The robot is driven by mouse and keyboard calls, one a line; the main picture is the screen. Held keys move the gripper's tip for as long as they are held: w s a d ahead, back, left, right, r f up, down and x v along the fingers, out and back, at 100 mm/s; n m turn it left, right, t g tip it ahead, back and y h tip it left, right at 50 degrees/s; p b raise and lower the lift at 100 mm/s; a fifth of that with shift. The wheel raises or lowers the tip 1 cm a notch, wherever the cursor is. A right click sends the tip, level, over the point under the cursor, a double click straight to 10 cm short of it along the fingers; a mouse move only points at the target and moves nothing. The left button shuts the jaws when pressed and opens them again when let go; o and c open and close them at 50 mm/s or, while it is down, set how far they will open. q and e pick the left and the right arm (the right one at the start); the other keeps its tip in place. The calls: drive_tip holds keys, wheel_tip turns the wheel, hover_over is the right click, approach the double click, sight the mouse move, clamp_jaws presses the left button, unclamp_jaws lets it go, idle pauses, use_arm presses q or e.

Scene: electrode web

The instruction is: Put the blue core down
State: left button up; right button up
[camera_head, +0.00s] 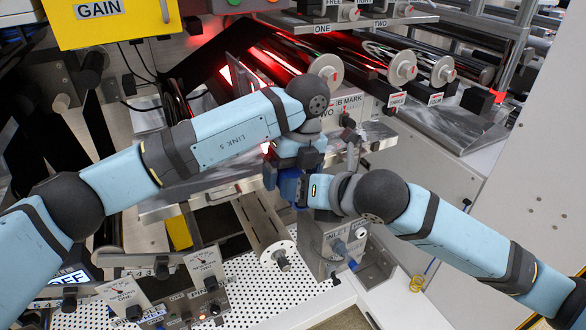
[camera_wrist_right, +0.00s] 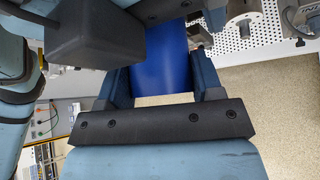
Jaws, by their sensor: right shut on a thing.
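The blue core (camera_head: 289,186) is a deep blue cylinder in the middle of the head view, mostly covered by my two hands. In the right wrist view the blue core (camera_wrist_right: 167,60) fills the space between the fingers. My right gripper (camera_head: 303,189) is shut on it; both fingers show in the right wrist view (camera_wrist_right: 165,85), one on each side. My left gripper (camera_head: 290,168) is just above and beside the core, very close to my right one. Whether its fingers touch the core is hidden.
A grey roller with a round white end (camera_head: 278,250) lies below the core, above a white perforated panel (camera_head: 305,268). The inlet box (camera_head: 343,240) stands close on the right. A metal ledge (camera_head: 185,202) is at left. Gauges (camera_head: 205,265) stand at lower left.

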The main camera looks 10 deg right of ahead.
use_arm(q)
drive_tip(key=c, duration=1)
use_arm(e)
drive_tip(key=shift+s, duration=0.1)
use_arm(q)
drive_tip(key=shift+c, duration=0.2)
use_arm(e)
drive_tip(key=o, duration=1.1)
